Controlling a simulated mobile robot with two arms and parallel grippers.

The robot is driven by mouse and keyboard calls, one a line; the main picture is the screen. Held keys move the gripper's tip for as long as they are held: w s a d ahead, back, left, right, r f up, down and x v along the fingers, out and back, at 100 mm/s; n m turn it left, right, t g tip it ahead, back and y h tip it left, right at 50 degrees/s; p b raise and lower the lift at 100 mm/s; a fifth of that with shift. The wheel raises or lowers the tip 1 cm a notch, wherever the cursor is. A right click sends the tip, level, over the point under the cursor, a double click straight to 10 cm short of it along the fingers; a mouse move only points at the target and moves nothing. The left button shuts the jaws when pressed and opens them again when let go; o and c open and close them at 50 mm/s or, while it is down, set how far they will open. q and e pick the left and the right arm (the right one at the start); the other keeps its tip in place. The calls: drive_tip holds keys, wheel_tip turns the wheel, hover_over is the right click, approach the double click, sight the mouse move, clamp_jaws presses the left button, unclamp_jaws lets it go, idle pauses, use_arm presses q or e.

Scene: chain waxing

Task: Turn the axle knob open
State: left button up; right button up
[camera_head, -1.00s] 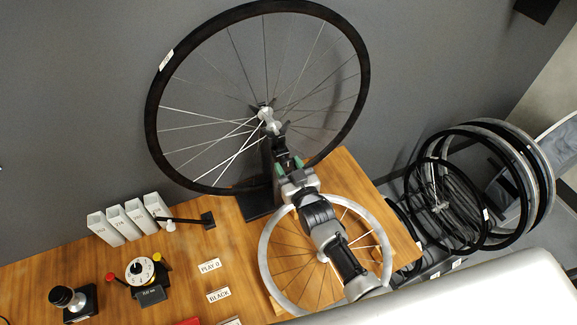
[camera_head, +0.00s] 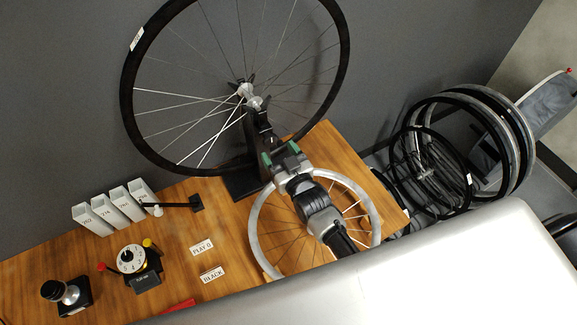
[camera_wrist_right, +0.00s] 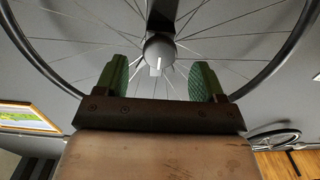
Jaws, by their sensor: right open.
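The axle knob (camera_wrist_right: 157,62) is a pale grey round cap with a white raised bar that stands about upright. It sits at the hub of the large black wheel (camera_head: 127,90), which is held upright in a black stand (camera_head: 240,184). In the head view the hub (camera_head: 250,96) shows small. My right gripper (camera_head: 279,152) is below and in front of the hub. In the right wrist view its green fingers (camera_wrist_right: 161,82) are open and apart, with the knob above and beyond the gap, not between them. My left gripper is not in view.
A silver-rimmed wheel (camera_head: 254,232) lies on the wooden table (camera_head: 225,222) under my right arm. White numbered boxes (camera_head: 122,204), a dial gauge (camera_head: 131,260), a black-and-silver device (camera_head: 67,294) and labels stand at left. Several wheels (camera_head: 525,130) lean at right.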

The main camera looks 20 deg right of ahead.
drive_tip(key=s+d, duration=0.1)
drive_tip(key=s, duration=0.5)
drive_tip(key=shift+s+d+b, duration=0.2)
drive_tip(key=shift+s+b, duration=0.1)
drive_tip(key=shift+b, duration=0.05)
